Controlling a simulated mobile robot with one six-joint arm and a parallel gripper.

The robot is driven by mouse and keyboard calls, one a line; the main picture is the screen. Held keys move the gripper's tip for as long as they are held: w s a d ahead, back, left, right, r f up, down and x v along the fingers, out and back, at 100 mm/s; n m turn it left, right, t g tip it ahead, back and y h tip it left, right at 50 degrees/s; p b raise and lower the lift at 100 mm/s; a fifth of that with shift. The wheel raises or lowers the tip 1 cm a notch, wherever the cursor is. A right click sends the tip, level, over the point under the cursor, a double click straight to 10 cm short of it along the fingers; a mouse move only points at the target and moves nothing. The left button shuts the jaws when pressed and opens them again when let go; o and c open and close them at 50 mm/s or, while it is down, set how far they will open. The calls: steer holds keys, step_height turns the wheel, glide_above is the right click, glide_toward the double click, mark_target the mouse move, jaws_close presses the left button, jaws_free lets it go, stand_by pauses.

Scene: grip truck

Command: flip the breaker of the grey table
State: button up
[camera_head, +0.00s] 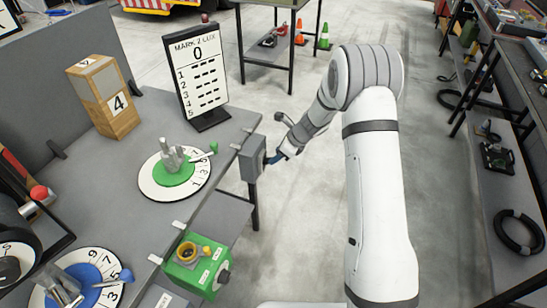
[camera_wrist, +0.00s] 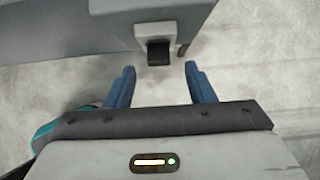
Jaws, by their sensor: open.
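The grey table (camera_head: 95,165) fills the left of the head view. A grey breaker box (camera_head: 252,158) is mounted at its right edge, near the far corner. In the wrist view the box (camera_wrist: 150,20) is at the top, with a short dark lever (camera_wrist: 158,50) sticking out toward my gripper. My gripper (camera_head: 276,158) is just to the right of the box in the head view. In the wrist view my gripper (camera_wrist: 159,70) is open, with its blue fingers spread and nothing between them. The lever lies just ahead of the fingertips, roughly centred, and appears apart from them.
On the table are a green dial (camera_head: 173,172), a blue dial (camera_head: 82,275), a wooden block (camera_head: 117,115) and a score board (camera_head: 200,80). A green box (camera_head: 196,268) is at the table's front edge. Open concrete floor (camera_head: 290,220) lies to the right, then shelving (camera_head: 497,190).

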steer(key=v, duration=0.4)
steer(key=shift+d+r, duration=0.1)
steer(key=shift+d, duration=0.05)
steer(key=s+d+r+n+h, duration=0.1)
steer(key=s+d+r+n, duration=0.1)
steer(key=s+r+n, duration=0.45)
steer(key=s+d+r+n+h, duration=0.1)
steer(key=s+d+r+n, duration=0.25)
steer(key=s+r, duration=0.45)
steer(key=s+d+r+n+h, duration=0.1)
steer(key=s+d+r+n, duration=0.1)
steer(key=s+n, duration=0.2)
steer(key=s+d+r+n+h, duration=0.1)
steer(key=s+d+r+n, duration=0.1)
steer(key=s, duration=0.7)
steer(key=s+d+r+n+h, duration=0.2)
steer(key=s+d+n, duration=0.2)
steer(key=s+n, duration=0.2)
steer(key=shift+s+d+r+t, duration=0.2)
steer(key=shift+s+r+t, duration=0.05)
steer(key=shift+s+t, duration=0.05)
steer(key=shift+c, duration=0.2)
